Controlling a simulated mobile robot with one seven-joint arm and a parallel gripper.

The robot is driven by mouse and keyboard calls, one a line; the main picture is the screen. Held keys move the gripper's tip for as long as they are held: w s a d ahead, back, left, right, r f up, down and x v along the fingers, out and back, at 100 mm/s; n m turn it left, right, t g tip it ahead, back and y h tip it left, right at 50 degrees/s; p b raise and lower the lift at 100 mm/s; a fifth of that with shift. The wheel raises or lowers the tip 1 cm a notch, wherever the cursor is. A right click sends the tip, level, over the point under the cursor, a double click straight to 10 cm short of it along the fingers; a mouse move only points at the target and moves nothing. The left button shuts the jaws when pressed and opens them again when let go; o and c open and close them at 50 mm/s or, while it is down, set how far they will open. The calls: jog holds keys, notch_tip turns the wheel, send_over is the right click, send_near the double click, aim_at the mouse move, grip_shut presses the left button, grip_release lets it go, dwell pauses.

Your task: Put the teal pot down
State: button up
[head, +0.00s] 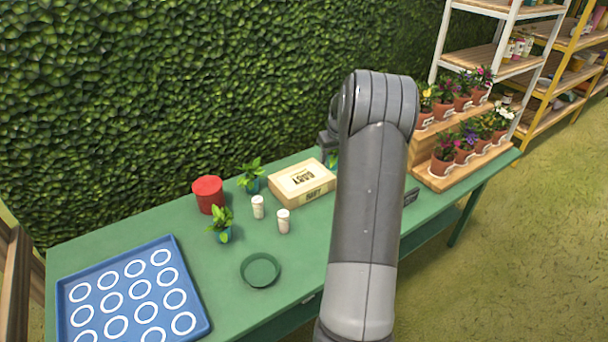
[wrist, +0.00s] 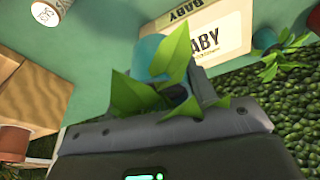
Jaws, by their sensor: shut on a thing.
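My gripper (wrist: 165,84) is shut on a teal pot (wrist: 151,54) with a green leafy seedling, seen in the wrist view. The leaves cover part of the pot and the fingers. In the head view my arm hides most of the gripper, and only a little of the held plant's leaves (head: 333,160) shows beside the arm, right of the cardboard box. The pot is over the green table (head: 310,235); I cannot tell whether its base touches the top. Two other teal pots with seedlings stand on the table, one at the front (head: 224,235) and one behind (head: 251,186).
The "BABY" box (head: 302,183) lies close to the held pot. A red pot (head: 208,195), two white bottles (head: 258,207) (head: 283,222) and a green saucer (head: 260,270) stand further left. A blue tray with white rings (head: 193,300) fills the left end. A wooden stepped stand (head: 440,182) holds flowers at right.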

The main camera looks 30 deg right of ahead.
jog(key=w+a+f, duration=0.1)
jog(key=w+f, duration=0.1)
jog(key=w+a+f, duration=0.1)
jog(key=w+a, duration=0.1)
jog(key=w, duration=0.1)
jog(key=w+a+f, duration=0.2)
jog(key=w, duration=0.1)
jog(key=shift+f, duration=2.35)
jog(key=shift+f, duration=0.2)
jog(key=o, duration=1.1)
